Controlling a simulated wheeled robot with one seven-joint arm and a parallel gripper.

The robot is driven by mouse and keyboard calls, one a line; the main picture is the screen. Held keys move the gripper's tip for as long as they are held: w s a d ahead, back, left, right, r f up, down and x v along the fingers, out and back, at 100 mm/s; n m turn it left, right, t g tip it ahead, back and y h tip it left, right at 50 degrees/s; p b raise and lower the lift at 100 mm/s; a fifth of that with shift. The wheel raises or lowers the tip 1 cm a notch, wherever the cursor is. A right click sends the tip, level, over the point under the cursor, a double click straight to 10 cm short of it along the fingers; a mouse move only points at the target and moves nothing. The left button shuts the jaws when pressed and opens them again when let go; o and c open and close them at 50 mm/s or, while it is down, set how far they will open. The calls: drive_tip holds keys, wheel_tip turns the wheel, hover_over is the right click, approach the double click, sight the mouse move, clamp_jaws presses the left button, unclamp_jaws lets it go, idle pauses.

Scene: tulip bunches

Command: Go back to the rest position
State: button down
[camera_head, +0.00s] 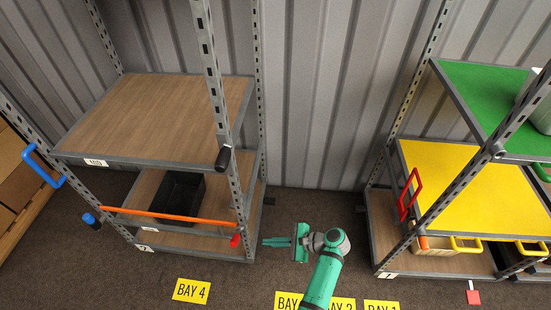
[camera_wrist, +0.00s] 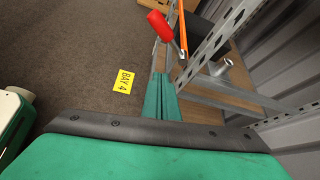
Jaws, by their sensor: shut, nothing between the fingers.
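My gripper (camera_head: 276,242) is at the lower middle of the head view, in front of the gap between two shelf racks. Its green fingers point left, towards the lower right corner of the left rack. The fingers are together and hold nothing. In the wrist view the closed fingers (camera_wrist: 161,98) stick out beyond the dark-edged palm, close beside the rack's metal post and shelf edge. I cannot tell whether they touch the rack.
The left rack has a bare wooden shelf (camera_head: 160,110), an orange bar (camera_head: 175,217) with a red end, and a black bin (camera_head: 181,190). The right rack has yellow (camera_head: 470,190) and green (camera_head: 490,90) shelves. A yellow BAY 4 sign (camera_head: 191,291) lies on open floor.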

drive_tip(key=s+d+f+n+t+h, duration=0.25)
drive_tip(key=s+f+h, duration=0.25)
drive_tip(key=s+f, duration=0.55)
drive_tip(key=s+d+n+t+h, duration=0.3)
drive_tip(key=s+h, duration=0.2)
drive_tip(key=s, duration=0.5)
drive_tip(key=s+r+n+t, duration=0.2)
drive_tip(key=s+r+n, duration=0.1)
drive_tip(key=r, duration=0.7)
drive_tip(key=s+r+n+t+h, duration=0.1)
drive_tip(key=s+r+n+t, duration=0.2)
drive_tip(key=r, duration=0.8)
drive_tip(key=s+r+n+t+h, duration=0.1)
drive_tip(key=s+r+n+t, duration=0.2)
drive_tip(key=r, duration=0.8)
drive_tip(key=s+n, duration=0.2)
drive_tip(key=s, duration=0.1)
drive_tip(key=shift+a+f, duration=0.15)
